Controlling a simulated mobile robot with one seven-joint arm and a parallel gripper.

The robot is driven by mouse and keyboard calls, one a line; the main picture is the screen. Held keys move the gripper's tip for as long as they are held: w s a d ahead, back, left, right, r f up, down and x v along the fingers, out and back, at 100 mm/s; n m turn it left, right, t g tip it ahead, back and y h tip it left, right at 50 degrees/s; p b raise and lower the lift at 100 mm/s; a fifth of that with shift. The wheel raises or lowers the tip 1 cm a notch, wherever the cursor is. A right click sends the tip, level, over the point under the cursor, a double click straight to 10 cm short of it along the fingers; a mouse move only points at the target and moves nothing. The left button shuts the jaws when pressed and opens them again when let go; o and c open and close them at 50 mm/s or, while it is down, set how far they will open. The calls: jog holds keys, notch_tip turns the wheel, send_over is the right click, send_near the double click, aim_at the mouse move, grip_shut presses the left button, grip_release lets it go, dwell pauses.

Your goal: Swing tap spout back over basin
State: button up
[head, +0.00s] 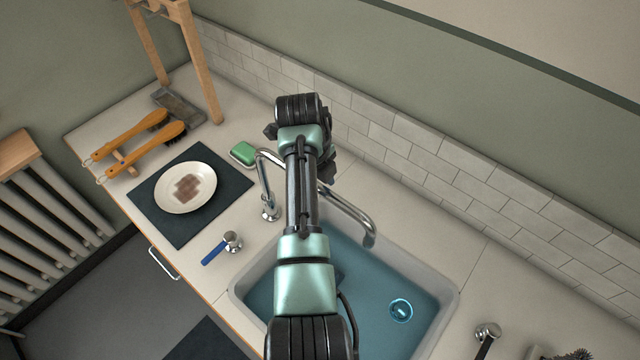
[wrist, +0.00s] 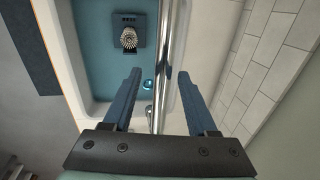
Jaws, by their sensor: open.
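The chrome tap spout (head: 357,214) rises from its post (head: 268,208) on the counter left of the basin and arches to the right behind my arm. Its tip appears close to the back rim of the basin (head: 447,305), and my arm hides its middle. In the wrist view the spout (wrist: 170,30) runs lengthwise between the two blue fingers of my gripper (wrist: 160,80). The fingers are open, one on each side, with a gap visible on both sides. In the head view my arm hides the fingers.
A blue-handled tap lever (head: 215,250) and a green soap block (head: 243,153) are near the post. A plate (head: 185,188) lies on a dark mat (head: 180,232). A brush (wrist: 128,38) shows in the basin. The tiled wall (head: 430,165) stands close behind.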

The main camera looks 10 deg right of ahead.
notch_tip(320, 180, up, 13)
jog(key=s+a, duration=0.1)
jog(key=a, duration=0.1)
jog(key=shift+s, duration=0.4)
jog(key=shift+f, duration=0.15)
jog(key=w+d+r+n+t+b, duration=0.1)
jog(key=w+r+n+t, duration=0.35)
jog(key=r, duration=0.25)
jog(key=w+d+r+n+t+b, duration=0.1)
jog(key=w+r+n+t+b, duration=0.15)
jog(key=r+n+t, duration=0.35)
notch_tip(320, 180, up, 9)
jog(key=s+a+n+t+h, duration=0.1)
jog(key=s+a+n+t, duration=0.1)
jog(key=n+t, duration=0.25)
jog(key=s+a+r+n+t+y+b, duration=0.2)
jog(key=s+r+n+t, duration=0.8)
jog(key=s+r, duration=0.8)
jog(key=s+a+n+b, duration=0.1)
jog(key=a+n, duration=0.1)
jog(key=shift+s+r+n+t+y, duration=0.2)
jog(key=shift+s+n+t+y, duration=0.1)
jog(key=shift+s+t, duration=0.1)
